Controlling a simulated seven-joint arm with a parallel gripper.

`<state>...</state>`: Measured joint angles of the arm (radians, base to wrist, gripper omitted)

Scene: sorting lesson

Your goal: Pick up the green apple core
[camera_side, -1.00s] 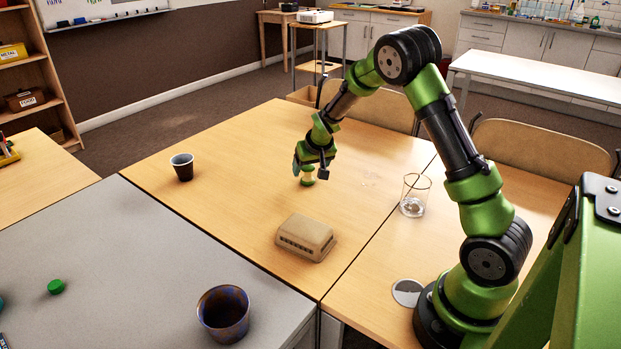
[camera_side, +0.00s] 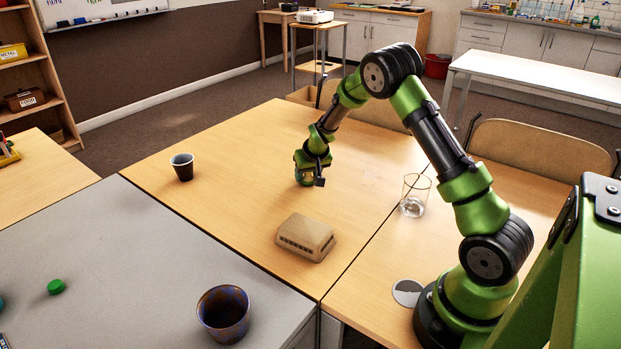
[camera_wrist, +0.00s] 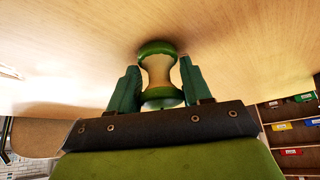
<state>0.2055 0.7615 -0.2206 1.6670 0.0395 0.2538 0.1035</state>
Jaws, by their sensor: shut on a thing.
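The green apple core (camera_wrist: 158,70) has green ends and a pale, narrow middle. In the wrist view it stands between the two fingers of my gripper (camera_wrist: 160,85), which is shut on it. In the side view my gripper (camera_side: 306,180) is low over the wooden table (camera_side: 230,210), and the core is mostly hidden by the fingers. I cannot tell whether the core still touches the table.
A beige carton (camera_side: 306,237) lies in front of my gripper. A dark cup (camera_side: 183,167) stands to the left and a clear glass (camera_side: 414,195) to the right. A blue-brown pot (camera_side: 224,313) and a green cap (camera_side: 56,287) are on the grey table.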

